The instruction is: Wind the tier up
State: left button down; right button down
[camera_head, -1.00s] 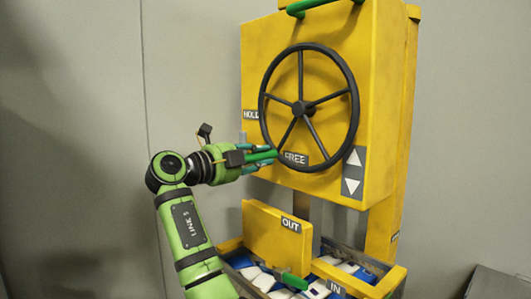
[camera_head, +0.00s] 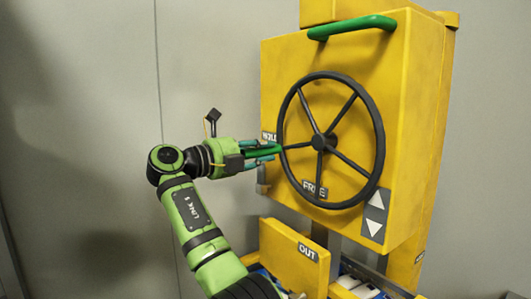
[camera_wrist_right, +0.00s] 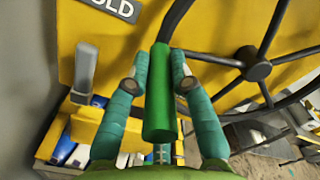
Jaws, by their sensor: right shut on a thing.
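A black spoked handwheel (camera_head: 376,185) is on the front of a tall yellow housing (camera_head: 410,90). A green peg handle (camera_wrist_right: 160,110) stands out from the wheel's left rim. My right gripper (camera_head: 270,151) is shut on this green handle at the wheel's left side, by the HOLD label (camera_head: 268,136), which it partly covers. In the right wrist view both teal fingers flank the handle. A FREE label (camera_head: 314,188) shows behind the wheel's lower part. Below, a yellow plate marked OUT (camera_head: 290,255) stands by the packs. My left gripper is not in view.
A green bar handle (camera_head: 352,26) is at the housing's top. An up-and-down arrow plate (camera_head: 375,215) is at its lower right. A grey lever (camera_wrist_right: 85,68) stands left of the wheel. White and blue packs (camera_head: 362,287) lie below. Plain wall is at the left.

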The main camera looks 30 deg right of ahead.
jog(key=shift+r+m, duration=0.3)
jog(key=shift+r, duration=0.3)
jog(key=c, duration=1.1)
grip_release()
jog(key=shift+f, duration=0.1)
jog(key=shift+w+f, duration=0.1)
jog(key=shift+f, duration=0.1)
